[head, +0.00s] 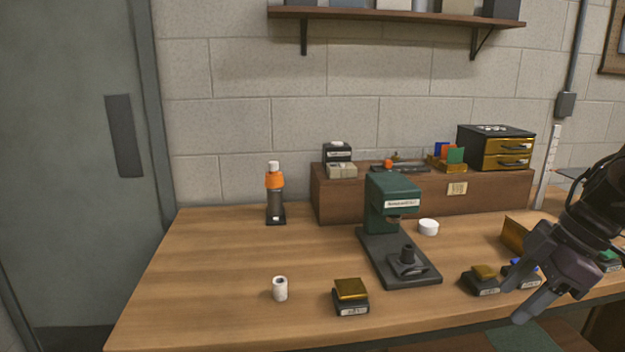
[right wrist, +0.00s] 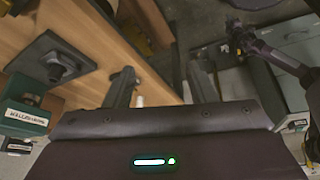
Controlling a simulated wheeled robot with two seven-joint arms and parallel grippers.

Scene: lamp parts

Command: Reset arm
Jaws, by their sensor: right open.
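My right gripper (head: 514,296) is open and empty at the right front of the wooden table (head: 200,262). Its fingers point down and left, close to a small black block with a gold top (head: 481,279) and a part with a blue knob (head: 526,266). I cannot tell whether it touches them. The right wrist view shows the two fingers (right wrist: 163,88) apart with nothing gripped between them. A dark jointed arm, seemingly my left, shows at the upper right there; its gripper (right wrist: 238,38) is too small to read. The head view does not show my left gripper.
A green press (head: 388,198) on a dark base stands mid-table. A black block with a gold plate (head: 350,291), white roll (head: 280,288), white cap (head: 428,227) and orange-topped bottle (head: 275,192) stand around it. A wooden riser (head: 430,195) lines the back. The left front is clear.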

